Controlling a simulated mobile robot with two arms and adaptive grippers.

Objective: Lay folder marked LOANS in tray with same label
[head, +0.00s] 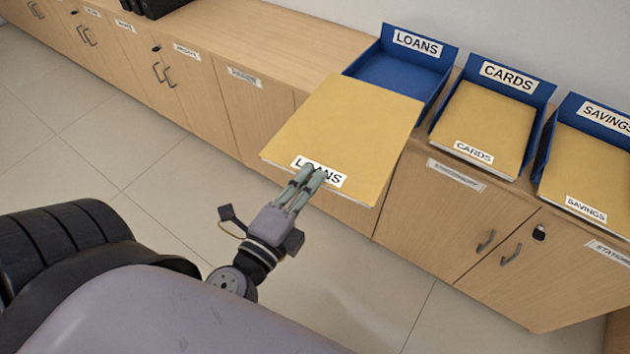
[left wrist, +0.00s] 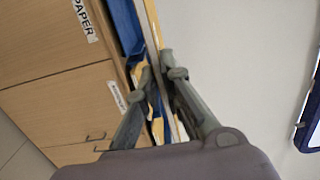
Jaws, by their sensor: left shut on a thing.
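The yellow LOANS folder (head: 345,130) is held by its near edge in my left gripper (head: 310,178), whose fingers are shut beside its label. The folder's far part overlaps the near part of the blue LOANS tray (head: 395,70) in the head view; whether they touch I cannot tell. The tray's bare blue floor shows beyond the folder. In the left wrist view, the folder (left wrist: 156,50) shows edge-on between the fingers (left wrist: 162,85). The right gripper is not in view.
The blue CARDS tray (head: 542,92) and blue SAVINGS tray (head: 545,160) stand to the right, each holding a yellow folder. The wooden cabinet top (head: 270,45) is clear left of the LOANS tray. Black objects (head: 150,5) stand at the far left end.

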